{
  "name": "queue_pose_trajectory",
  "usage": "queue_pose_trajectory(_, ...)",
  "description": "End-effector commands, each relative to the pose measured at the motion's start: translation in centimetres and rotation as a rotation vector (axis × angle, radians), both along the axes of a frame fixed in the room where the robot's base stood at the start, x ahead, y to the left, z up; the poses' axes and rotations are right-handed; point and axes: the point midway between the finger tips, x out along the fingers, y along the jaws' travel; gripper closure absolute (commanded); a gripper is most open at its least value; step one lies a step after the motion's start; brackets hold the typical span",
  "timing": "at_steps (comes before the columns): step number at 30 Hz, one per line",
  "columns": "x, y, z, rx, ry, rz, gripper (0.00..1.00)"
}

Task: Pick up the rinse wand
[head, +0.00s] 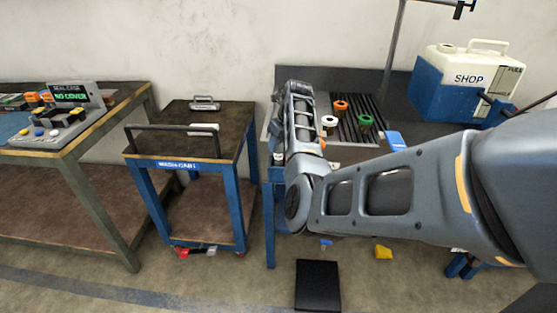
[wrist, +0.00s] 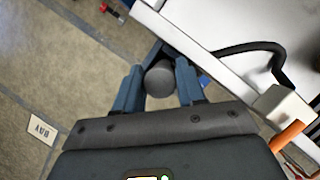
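In the wrist view my gripper (wrist: 160,78) has its two blue-grey fingers apart, one on each side of a dark grey round-ended cylinder (wrist: 158,80). This looks like the rinse wand's handle, seen end-on beside the edge of a light worktop. The gaps to the fingers are very small, and I cannot tell whether they touch it. A black hose (wrist: 240,48) curves over the worktop nearby. In the head view my arm hides the gripper and the wand.
A sink bench (head: 350,154) carries a slotted rack with orange, white and green-topped items (head: 341,106). A white SHOP tank (head: 470,70) stands at right. A blue-legged cart (head: 183,160) and a console table (head: 100,165) stand left. A black mat (head: 318,286) lies on the floor.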

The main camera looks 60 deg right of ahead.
Motion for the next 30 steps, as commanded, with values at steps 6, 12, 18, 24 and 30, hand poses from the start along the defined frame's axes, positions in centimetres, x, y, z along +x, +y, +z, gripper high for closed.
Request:
queue_pose_trajectory(6, 0.03, 0.0, 0.02, 0.0, -0.001, 0.0, 0.64)
queue_pose_trajectory(12, 0.03, 0.0, 0.03, -0.001, -0.001, 0.001, 0.83)
queue_pose_trajectory(18, 0.03, 0.01, 0.03, -0.001, -0.001, 0.001, 1.0)
queue_pose_trajectory(24, 0.05, -0.01, 0.07, -0.002, -0.001, 0.001, 1.0)
queue_pose_trajectory(30, 0.05, -0.01, 0.11, -0.002, -0.001, 0.001, 1.0)
